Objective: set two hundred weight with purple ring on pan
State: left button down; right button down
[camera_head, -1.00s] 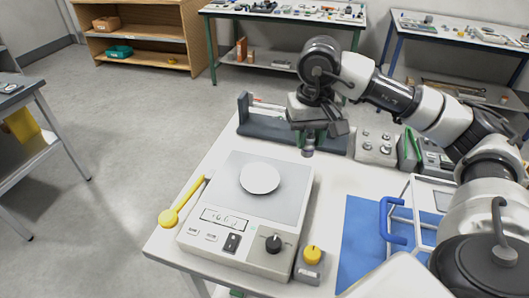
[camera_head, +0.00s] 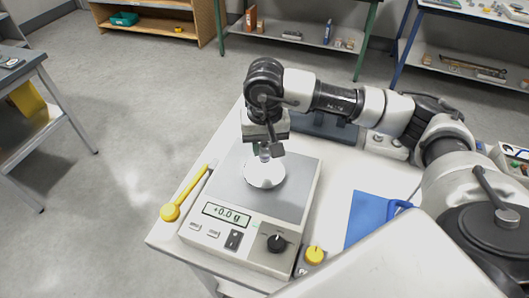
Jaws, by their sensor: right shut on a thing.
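My right gripper (camera_head: 265,146) comes in from the right and points down over the scale. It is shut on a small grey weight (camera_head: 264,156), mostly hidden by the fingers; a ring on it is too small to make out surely. The round white pan (camera_head: 262,180) lies on the grey top of the scale, under the weight. Whether the weight touches the pan cannot be told. The scale (camera_head: 215,225) has a display (camera_head: 227,215) that reads +0.0 g. My left gripper is not in view.
A dark rack (camera_head: 325,126) is behind, partly hidden by my arm.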

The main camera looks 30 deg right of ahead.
aim_at(265, 157)
jog(key=shift+a+f, duration=0.1)
jog(key=shift+f, duration=0.15)
notch_tip(265, 157, down, 3)
jog(key=shift+f+p, duration=0.15)
jog(key=shift+p, duration=0.45)
jog(key=shift+f, duration=0.15)
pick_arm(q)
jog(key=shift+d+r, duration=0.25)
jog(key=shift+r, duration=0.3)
pick_arm(e)
jog(key=shift+f, duration=0.1)
jog(key=c, duration=0.9)
grip_release()
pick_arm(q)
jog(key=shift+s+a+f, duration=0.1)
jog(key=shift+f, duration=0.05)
pick_arm(e)
jog(key=shift+o, duration=0.2)
